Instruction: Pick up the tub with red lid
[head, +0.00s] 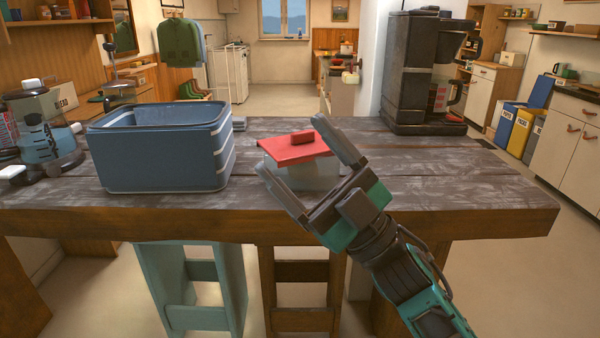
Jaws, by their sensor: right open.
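The tub with red lid (296,151) stands on the dark wooden table, right of the blue bin. Its lid is red with a raised handle, and its body is pale and see-through. My right gripper (291,152) comes in from the lower right with its fingers spread open. One finger shows in front of the tub's lower left side and the other by its right side. The fingers hide part of the tub's body. I cannot tell whether they touch it. My left gripper is not in view.
A blue bin (158,157) stands left of the tub. A coffee machine (418,75) stands at the table's back right. A blender jug (45,135) and boxes crowd the left end. The table (450,180) is bare right of my gripper. Stools stand below.

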